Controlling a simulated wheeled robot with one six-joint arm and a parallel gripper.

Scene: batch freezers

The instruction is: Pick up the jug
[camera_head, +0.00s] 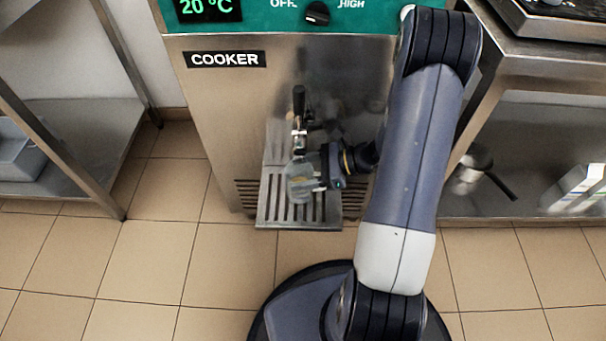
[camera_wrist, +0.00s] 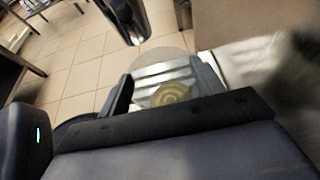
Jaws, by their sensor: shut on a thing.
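The jug (camera_head: 300,184) is a clear, see-through vessel over the slatted drip tray (camera_head: 297,222) of the cooker, below its tap (camera_head: 299,130). My gripper (camera_head: 318,172) reaches it from the right and is shut on it. In the wrist view the jug (camera_wrist: 165,66) shows between the two fingers (camera_wrist: 160,90), with a yellowish round patch visible low in it. I cannot tell whether the jug's base touches the tray.
The cooker (camera_head: 225,110) has a green panel with a 20 °C display (camera_head: 208,9) and a knob (camera_head: 316,13). A metal shelf (camera_head: 75,130) stands at the left. A counter at the right has a pan (camera_head: 473,170) on its lower shelf. The tiled floor (camera_head: 150,260) at the front left is clear.

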